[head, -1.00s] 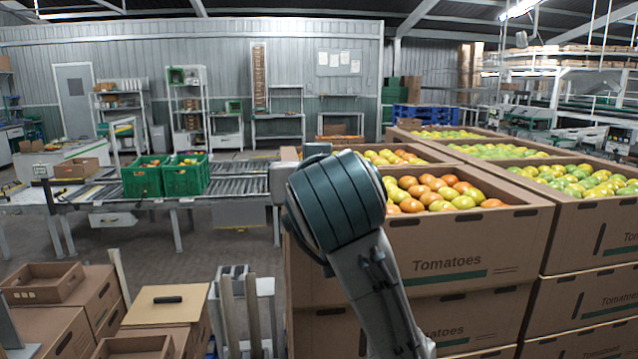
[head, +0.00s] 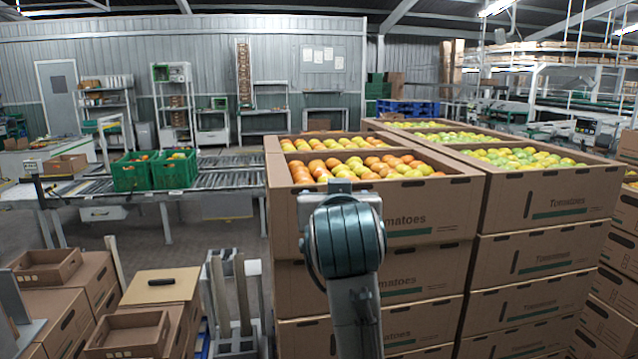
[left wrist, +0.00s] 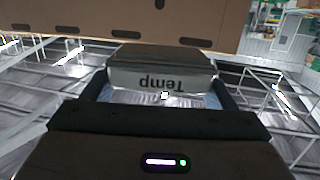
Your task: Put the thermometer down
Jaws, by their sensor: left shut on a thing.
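In the left wrist view my left gripper (left wrist: 162,92) is shut on the thermometer (left wrist: 160,76). The thermometer is a dark-topped block with a pale face marked "Temp", which reads upside down here. The dark fingers stand on either side of it. The thermometer is held off any surface that I can see, with a brown carton wall (left wrist: 130,22) beyond it. In the head view one of my arms rises from the bottom centre in front of the tomato cartons; its gripper is hidden there, and the thermometer does not show. My right gripper is not seen.
Stacked tomato cartons (head: 430,220) fill the centre and right. A lidded carton (head: 160,288) with a black item on it and open boxes (head: 130,335) stand low at left. Green crates (head: 133,175) sit on a roller conveyor (head: 225,177). Floor shows between the conveyor and boxes.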

